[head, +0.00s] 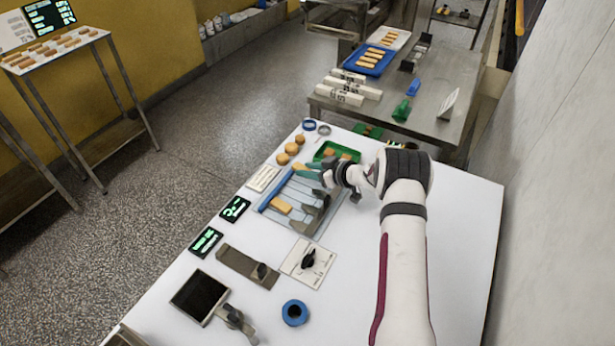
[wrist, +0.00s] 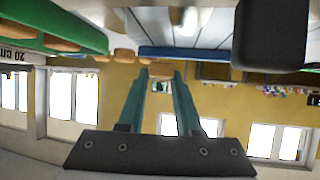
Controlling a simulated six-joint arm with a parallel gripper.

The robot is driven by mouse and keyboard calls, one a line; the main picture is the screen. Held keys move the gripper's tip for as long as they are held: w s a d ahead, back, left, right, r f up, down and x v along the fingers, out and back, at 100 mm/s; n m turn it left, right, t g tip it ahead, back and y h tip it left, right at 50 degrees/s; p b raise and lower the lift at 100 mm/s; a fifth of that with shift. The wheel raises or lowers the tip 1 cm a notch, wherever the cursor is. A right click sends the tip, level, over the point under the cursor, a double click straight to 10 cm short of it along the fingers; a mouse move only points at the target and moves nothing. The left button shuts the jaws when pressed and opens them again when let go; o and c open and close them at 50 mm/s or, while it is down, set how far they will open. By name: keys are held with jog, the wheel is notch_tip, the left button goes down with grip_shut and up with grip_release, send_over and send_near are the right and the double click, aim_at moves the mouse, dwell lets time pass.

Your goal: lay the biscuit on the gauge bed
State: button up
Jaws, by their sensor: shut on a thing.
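My gripper (head: 309,170) has teal fingers and is over the far end of the gauge bed (head: 291,192) in the head view. In the wrist view the gripper (wrist: 161,74) is shut on a tan biscuit (wrist: 160,69), held between the fingertips. The bed is a pale blue plate with a blue rail along its left side and dark grey pieces along its right. Another orange-tan biscuit (head: 281,206) lies on the bed near its left side. I cannot tell how high the held biscuit is above the bed.
A green tray (head: 353,152) with biscuits stands just behind the gripper. Several round biscuits (head: 291,148) lie left of it. Small dark displays (head: 235,209), a blue ring (head: 295,312), a knob plate (head: 307,262) and a black-topped block (head: 199,296) stand nearer. The table's right side is clear beyond my arm.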

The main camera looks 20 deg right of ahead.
jog(key=s+d+r, duration=0.7)
jog(key=d+r, duration=0.1)
jog(key=d, duration=0.1)
jog(key=s+a+r, duration=0.3)
jog(key=a+r, duration=0.2)
jog(key=r, duration=0.2)
jog(key=s+a+r, duration=0.3)
jog(key=a+r, duration=0.2)
jog(key=r, duration=0.3)
jog(key=s+a+r+m, duration=0.1)
jog(key=s+a+r, duration=0.4)
jog(key=s+a, duration=0.3)
jog(key=n+g+y, duration=0.2)
jog(key=n, duration=0.1)
send_near(337, 269)
jog(key=x, duration=0.4)
jog(key=shift+a+f, duration=0.2)
